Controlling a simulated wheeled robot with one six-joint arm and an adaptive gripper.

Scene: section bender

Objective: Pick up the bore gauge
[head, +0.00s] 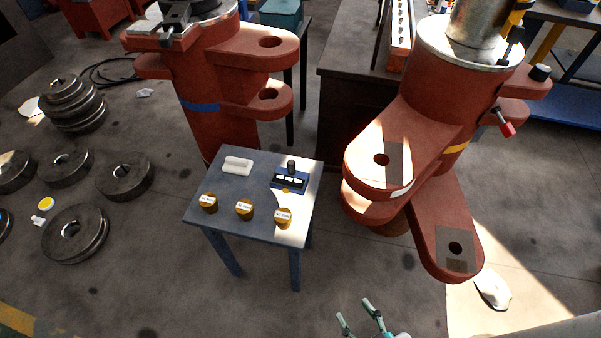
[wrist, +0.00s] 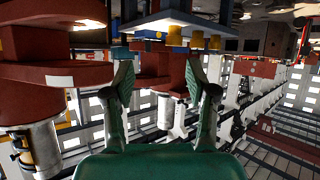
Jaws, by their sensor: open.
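A small blue-grey table (head: 240,187) stands in the middle of the head view. On its right half is a blue block (head: 288,181) with white labels. A dark upright knob or cylinder (head: 291,166) stands at its back edge. This may be the bore gauge, but I cannot tell for sure. Three labelled gold cylinders (head: 209,202), (head: 244,209), (head: 283,217) stand along the front edge. My gripper (head: 357,314) is open and empty at the bottom of the head view, apart from the table. The wrist view also shows its spread fingers (wrist: 160,82), with nothing between them.
A white block (head: 237,166) lies at the table's back left. Large red machine arms (head: 410,145) stand close on the table's right, and another red column (head: 215,115) stands behind it. Dark discs (head: 125,178) lie on the left floor. The floor before the table looks clear.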

